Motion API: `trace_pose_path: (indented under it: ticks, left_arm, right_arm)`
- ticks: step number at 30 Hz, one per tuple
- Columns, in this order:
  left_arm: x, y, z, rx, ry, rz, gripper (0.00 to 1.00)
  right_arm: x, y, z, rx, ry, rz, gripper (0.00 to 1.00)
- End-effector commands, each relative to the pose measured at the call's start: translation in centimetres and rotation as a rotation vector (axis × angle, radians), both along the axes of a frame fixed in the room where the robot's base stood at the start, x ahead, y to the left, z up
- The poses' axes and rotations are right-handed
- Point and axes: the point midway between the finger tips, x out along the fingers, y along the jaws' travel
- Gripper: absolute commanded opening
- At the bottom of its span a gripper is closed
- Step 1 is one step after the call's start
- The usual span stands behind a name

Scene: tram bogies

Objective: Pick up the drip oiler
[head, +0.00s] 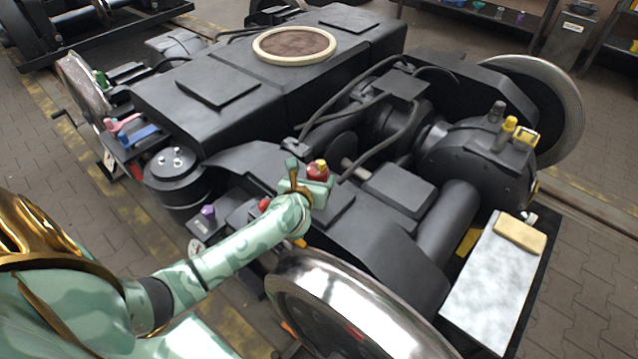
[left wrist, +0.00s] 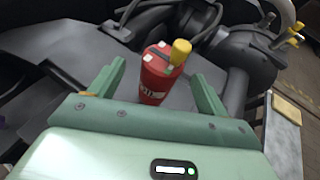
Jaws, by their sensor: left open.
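A red cylinder with a yellow knob and pale label marks, which looks like the drip oiler (left wrist: 157,72), stands between and just beyond the fingers in the left wrist view. In the head view the red oiler (head: 317,169) shows just behind my left gripper, its lower part hidden. My left gripper (head: 307,182) is open over the dark bogie frame. In the left wrist view its two green fingers (left wrist: 157,84) stand apart on either side of the oiler, with gaps. I cannot tell whether they touch it. My right gripper is not in view.
The bogie's dark frame (head: 270,165) lies around the gripper, with black hoses (head: 350,100) behind. A shiny wheel (head: 345,305) stands in front. A pale-topped box (head: 490,280) with a tan block (head: 520,235) is at right. Small coloured items lie at left.

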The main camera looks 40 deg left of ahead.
Motion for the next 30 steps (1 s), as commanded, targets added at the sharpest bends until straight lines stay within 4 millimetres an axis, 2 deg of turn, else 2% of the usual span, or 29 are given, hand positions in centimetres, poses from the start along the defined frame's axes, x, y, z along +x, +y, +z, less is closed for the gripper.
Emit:
trace_pose_path:
  ticks: [5,9,17,23,30]
  left_arm:
    - [2.6,0.7,-1.5,0.003,0.003,-0.001,0.77]
    - [4.1,1.3,-2.0,0.003,0.002,0.0,0.77]
    - [4.4,1.4,-1.7,0.002,0.0,-0.001,0.77]
    - [4.4,1.4,-1.7,0.001,-0.001,0.0,0.26]
    - [4.4,1.4,-1.7,0.001,-0.001,0.0,0.26]
  right_arm:
    - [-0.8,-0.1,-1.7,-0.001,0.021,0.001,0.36]
    - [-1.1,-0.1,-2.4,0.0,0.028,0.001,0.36]
    - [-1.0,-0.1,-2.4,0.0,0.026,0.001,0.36]
    - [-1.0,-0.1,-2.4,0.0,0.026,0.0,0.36]
    - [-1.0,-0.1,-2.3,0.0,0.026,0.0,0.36]
